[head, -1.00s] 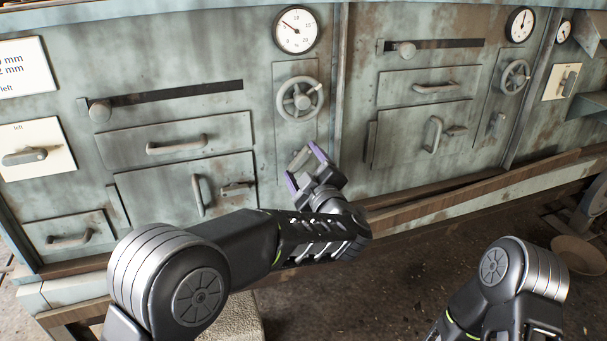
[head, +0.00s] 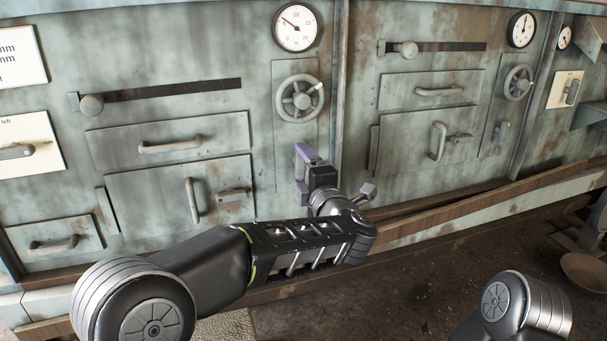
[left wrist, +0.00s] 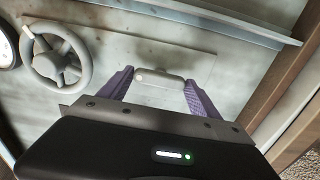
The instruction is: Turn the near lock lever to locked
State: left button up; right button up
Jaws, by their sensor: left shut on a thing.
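The near lock lever (left wrist: 160,77) is a small pale grey bar on the narrow panel below the handwheel. In the left wrist view it lies between the purple fingers of my left gripper (left wrist: 160,88), its length running roughly from one finger to the other. In the head view my left gripper (head: 306,160) is at the panel below the handwheel (head: 301,98) and hides the lever. The handwheel also shows in the left wrist view (left wrist: 57,55). My left gripper is shut on the lever. My right gripper is out of view; only part of that arm shows at lower right.
A gauge (head: 297,27) sits above the handwheel. A slotted slider (head: 92,105), drawer handles (head: 170,145) and a door handle (head: 192,200) stand out on the left. A similar panel on the right has another handwheel (head: 517,83). A wooden ledge (head: 440,219) runs below.

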pick_arm(q)
jog(key=shift+f, duration=0.1)
dwell(0.3)
jog(key=o, duration=1.4)
jog(key=shift+s, duration=0.1)
jog(key=p+v, duration=0.2)
jog(key=v, duration=0.5)
jog(key=shift+s+d, duration=0.1)
jog(key=shift+s, duration=0.2)
